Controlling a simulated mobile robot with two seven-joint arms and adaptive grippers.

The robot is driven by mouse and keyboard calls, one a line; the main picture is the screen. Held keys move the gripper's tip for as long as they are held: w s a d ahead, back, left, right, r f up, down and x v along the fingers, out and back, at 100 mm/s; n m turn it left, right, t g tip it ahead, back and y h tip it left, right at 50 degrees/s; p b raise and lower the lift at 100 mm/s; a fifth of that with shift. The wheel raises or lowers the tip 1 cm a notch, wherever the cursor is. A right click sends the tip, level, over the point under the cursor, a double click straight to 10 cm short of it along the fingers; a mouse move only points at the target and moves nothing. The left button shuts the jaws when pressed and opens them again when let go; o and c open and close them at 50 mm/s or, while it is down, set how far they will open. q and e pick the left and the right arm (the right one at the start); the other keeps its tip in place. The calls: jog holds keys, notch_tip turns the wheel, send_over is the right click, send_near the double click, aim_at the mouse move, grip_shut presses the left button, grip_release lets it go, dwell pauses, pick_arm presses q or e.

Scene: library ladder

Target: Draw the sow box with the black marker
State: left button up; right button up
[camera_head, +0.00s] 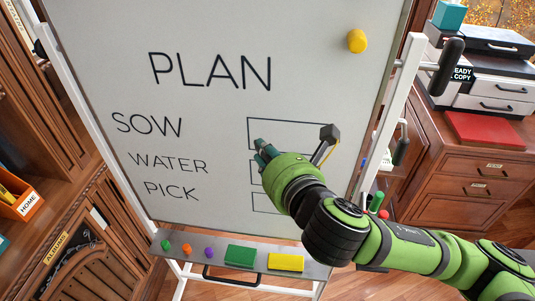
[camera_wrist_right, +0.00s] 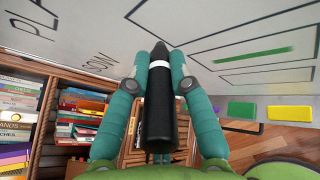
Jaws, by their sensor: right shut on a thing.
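The whiteboard (camera_head: 215,40) shows PLAN above the words SOW, WATER and PICK, with a column of outlined boxes on the right. The sow box (camera_head: 290,135) is the top one; no mark shows in its visible part. My right gripper (camera_head: 262,152) is in front of the boxes and hides part of them. In the right wrist view, its teal fingers are shut on the black marker (camera_wrist_right: 160,115), which has a white band and a dark tip toward the board. I cannot tell whether the tip touches. A green stroke (camera_wrist_right: 253,54) lies in the middle box. My left gripper is out of view.
The board's tray (camera_head: 215,248) holds small coloured pieces, a green block (camera_head: 240,256) and a yellow block (camera_head: 286,262). A yellow magnet (camera_head: 357,41) is at the upper right. A drawer cabinet (camera_head: 470,175) with a printer stands right; bookshelves stand left.

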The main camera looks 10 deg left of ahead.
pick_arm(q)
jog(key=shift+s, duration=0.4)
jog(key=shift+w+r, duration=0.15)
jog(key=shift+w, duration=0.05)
pick_arm(e)
jog(key=shift+w, duration=0.85)
jog(key=shift+d+p, duration=1.6)
jog(key=shift+d, duration=4.55)
pick_arm(q)
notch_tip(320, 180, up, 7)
jog(key=p, duration=0.4)
pick_arm(e)
jog(key=shift+a, duration=6.2)
